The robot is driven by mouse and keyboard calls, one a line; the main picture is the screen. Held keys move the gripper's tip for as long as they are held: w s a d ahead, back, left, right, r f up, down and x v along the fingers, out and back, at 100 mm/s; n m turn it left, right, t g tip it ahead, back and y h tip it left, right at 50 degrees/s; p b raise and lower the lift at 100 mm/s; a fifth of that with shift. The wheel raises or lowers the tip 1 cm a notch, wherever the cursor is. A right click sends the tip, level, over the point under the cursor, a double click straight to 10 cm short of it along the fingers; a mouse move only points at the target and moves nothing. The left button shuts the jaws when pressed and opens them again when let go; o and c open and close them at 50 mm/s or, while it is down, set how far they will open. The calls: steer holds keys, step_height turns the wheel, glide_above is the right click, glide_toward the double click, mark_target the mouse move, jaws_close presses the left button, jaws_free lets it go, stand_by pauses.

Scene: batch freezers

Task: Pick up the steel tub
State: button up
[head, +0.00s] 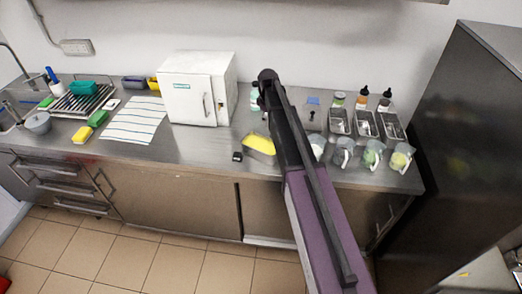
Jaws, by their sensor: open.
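A shallow steel tub with yellow contents (260,145) sits on the steel counter, just left of my arm; its right side is partly hidden by the arm. Three small rectangular steel containers stand in a row to the right: left (340,121), middle (365,124) and right (391,127). I cannot tell for certain which of these is the task's steel tub. My dark and purple arm reaches up across the picture over the counter. My gripper cannot be made out, and no thing is seen held.
A white freezer box (198,88) stands left of my arm. Clear jugs, such as this one (400,158), line the right front edge. A small black object (237,157) lies near the yellow tub. A striped cloth (133,120) lies left. A tall dark cabinet (460,110) bounds the right.

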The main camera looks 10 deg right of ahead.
steer(key=b, duration=0.9)
glide_above(266, 148)
step_height(266, 148, down, 9)
steer(key=shift+d+r, duration=0.1)
steer(key=shift+r, duration=0.1)
steer(key=shift+w+f, duration=0.1)
stand_by(0.3)
steer(key=shift+f+b, duration=2.45)
steer(key=shift+f, duration=0.05)
jaws_close()
